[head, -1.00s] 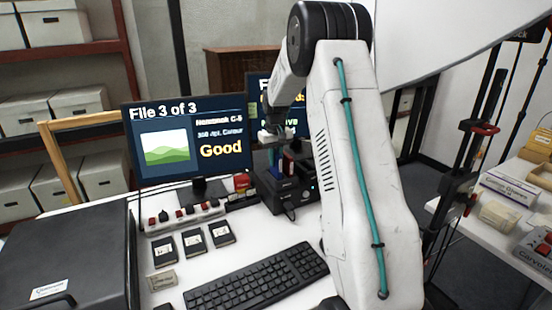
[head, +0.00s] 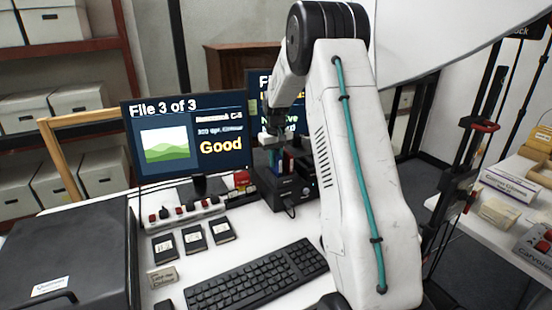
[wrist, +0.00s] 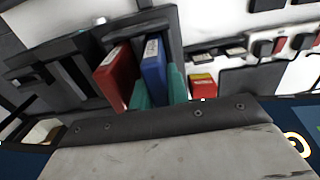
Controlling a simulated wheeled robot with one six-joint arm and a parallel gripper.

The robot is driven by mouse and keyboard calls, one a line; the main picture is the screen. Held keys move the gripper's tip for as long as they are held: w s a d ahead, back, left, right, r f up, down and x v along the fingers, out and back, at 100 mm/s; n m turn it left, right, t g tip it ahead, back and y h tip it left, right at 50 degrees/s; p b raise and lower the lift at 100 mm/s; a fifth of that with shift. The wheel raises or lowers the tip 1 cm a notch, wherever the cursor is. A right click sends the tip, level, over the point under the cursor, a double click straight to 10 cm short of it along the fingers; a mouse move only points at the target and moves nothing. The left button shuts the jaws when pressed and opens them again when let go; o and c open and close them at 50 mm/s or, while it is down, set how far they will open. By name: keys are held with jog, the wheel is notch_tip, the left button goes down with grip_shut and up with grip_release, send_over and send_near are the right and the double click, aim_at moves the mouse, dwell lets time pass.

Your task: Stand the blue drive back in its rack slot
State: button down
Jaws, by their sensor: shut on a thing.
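My gripper (head: 274,157) reaches down over the black rack (head: 288,197) in front of the monitors. In the wrist view its teal fingertips (wrist: 158,92) are shut on the blue drive (wrist: 153,68), one on each side. The blue drive has a pale label on its edge and stands roughly upright at the rack's dark frame (wrist: 174,30). A red drive (wrist: 112,68) stands beside it on the left, also with a pale label. The lower end of the blue drive is hidden, so I cannot tell how deep it sits.
A red and yellow box (wrist: 202,86) stands close to the rack. A power strip (head: 185,211), several black cartridges (head: 193,236) and a keyboard (head: 258,276) lie on the white desk. Monitors (head: 190,140) stand behind. A large dark case (head: 70,250) fills the left.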

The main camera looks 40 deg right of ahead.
jog(key=shift+f, duration=0.2)
jog(key=c, duration=1.3)
grip_release()
jog(key=shift+r, duration=0.1)
notch_tip(320, 180, up, 7)
jog(key=shift+r, duration=0.3)
